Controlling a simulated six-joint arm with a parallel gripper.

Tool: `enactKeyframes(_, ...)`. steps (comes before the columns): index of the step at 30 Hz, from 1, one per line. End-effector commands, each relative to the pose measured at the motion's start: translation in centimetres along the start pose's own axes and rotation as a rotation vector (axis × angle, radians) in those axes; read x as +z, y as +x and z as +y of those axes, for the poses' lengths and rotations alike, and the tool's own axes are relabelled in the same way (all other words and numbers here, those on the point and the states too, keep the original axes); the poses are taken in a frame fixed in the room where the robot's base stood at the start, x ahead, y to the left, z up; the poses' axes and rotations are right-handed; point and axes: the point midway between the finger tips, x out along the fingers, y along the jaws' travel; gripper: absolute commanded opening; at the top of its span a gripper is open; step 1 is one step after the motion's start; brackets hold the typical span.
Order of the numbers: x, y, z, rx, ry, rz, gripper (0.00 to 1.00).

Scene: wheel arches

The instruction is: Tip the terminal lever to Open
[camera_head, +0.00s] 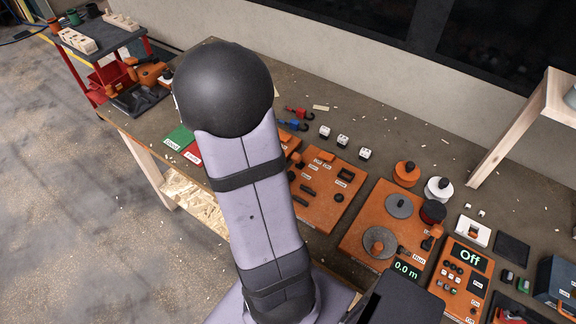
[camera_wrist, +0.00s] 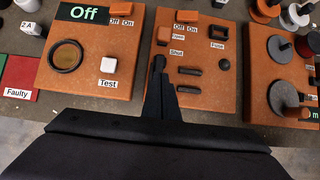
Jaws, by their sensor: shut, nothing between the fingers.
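In the wrist view an orange panel (camera_wrist: 205,75) carries a small orange lever (camera_wrist: 163,35) at its left edge. The lever stands beside a small label that seems to read Open (camera_wrist: 178,37), with a Shut label (camera_wrist: 176,52) below it. This appears to be the terminal lever; its exact tilt is too small to tell. My gripper (camera_wrist: 158,62) is shut and empty, its fingertips over the panel just below the lever in the picture. I cannot tell whether they touch anything. In the head view the same panel (camera_head: 325,205) is partly hidden by my arm.
The panel also has an Off/On switch (camera_wrist: 192,14), a fuse holder (camera_wrist: 218,32) and two dark slots. Left is a tester panel (camera_wrist: 90,75) reading Off with a white Test button (camera_wrist: 109,64). Right is a panel with grey discs (camera_wrist: 283,97). Panels stand close together.

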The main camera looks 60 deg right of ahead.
Motion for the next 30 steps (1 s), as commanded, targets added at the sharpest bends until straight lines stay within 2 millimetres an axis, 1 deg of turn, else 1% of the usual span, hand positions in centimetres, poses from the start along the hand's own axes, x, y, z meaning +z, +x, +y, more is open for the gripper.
enactKeyframes(1, -0.3, 1.4, -0.2, -0.005, 0.0, 0.003, 0.0)
enactKeyframes(6, -0.2, 4.2, -0.2, -0.004, 0.002, 0.002, 0.0)
enactKeyframes(7, 0.9, 3.6, -0.1, -0.002, 0.005, 0.0, 0.0)
enactKeyframes(9, 1.9, 3.7, -0.1, -0.002, 0.005, 0.001, 0.0)
enactKeyframes(12, 2.9, 4.0, -0.1, -0.001, 0.003, 0.0, 0.0)
enactKeyframes(15, 3.5, 4.2, -0.1, -0.001, 0.002, 0.001, 0.0)
enactKeyframes(20, 3.9, 4.5, 0.0, 0.0, 0.001, 0.0, 0.0)
enactKeyframes(30, 3.9, 4.5, 0.0, 0.0, 0.0, 0.0, 0.0)
